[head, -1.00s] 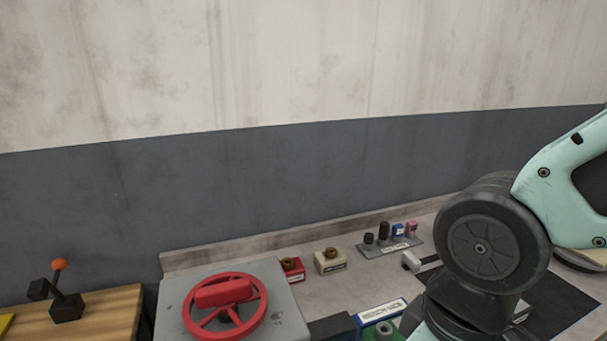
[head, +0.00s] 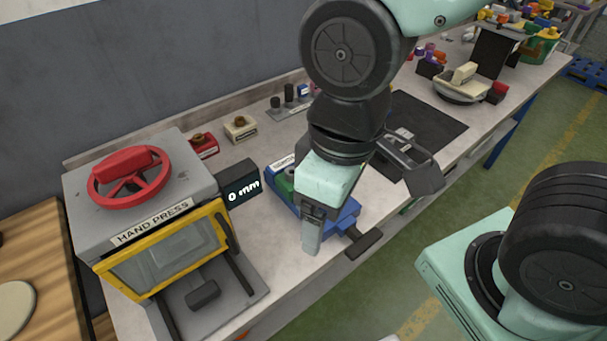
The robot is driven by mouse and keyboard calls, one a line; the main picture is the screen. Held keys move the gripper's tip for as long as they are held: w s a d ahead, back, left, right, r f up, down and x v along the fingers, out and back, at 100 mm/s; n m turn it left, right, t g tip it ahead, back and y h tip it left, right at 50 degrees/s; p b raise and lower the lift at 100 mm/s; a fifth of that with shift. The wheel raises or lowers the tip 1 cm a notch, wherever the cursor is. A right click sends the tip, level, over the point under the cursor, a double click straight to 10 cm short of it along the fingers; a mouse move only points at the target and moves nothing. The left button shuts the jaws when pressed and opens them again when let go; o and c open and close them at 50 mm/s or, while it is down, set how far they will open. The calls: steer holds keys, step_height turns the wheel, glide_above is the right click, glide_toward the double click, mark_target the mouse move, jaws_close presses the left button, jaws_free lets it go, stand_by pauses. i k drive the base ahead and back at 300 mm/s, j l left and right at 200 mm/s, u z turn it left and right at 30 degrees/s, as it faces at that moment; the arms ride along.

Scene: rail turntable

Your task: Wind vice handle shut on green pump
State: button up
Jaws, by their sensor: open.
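The blue bench vice (head: 345,221) stands on the bench in the middle of the head view, partly covered by my arm. Its black handle (head: 363,243) sticks out at the front, to the right of my gripper. A green part, apparently the pump (head: 284,184), shows at the vice's left side, mostly hidden behind my gripper. My gripper (head: 312,240) points down in front of the vice, left of the handle and apart from it in the picture. It is open, and I see nothing between its fingers. Whether the jaws touch the pump is hidden.
The hand press (head: 190,262) with its red wheel (head: 128,180) stands to the left. A dark display (head: 240,187) reading "0 mm" is beside it. Red (head: 203,146) and cream (head: 240,128) blocks sit behind. A black mat (head: 425,125) lies to the right.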

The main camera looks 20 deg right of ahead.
mark_target(362, 244)
steer(key=i, duration=0.4)
steer(key=k, duration=0.7)
steer(key=k+l+z, duration=0.1)
steer(key=k, duration=0.6)
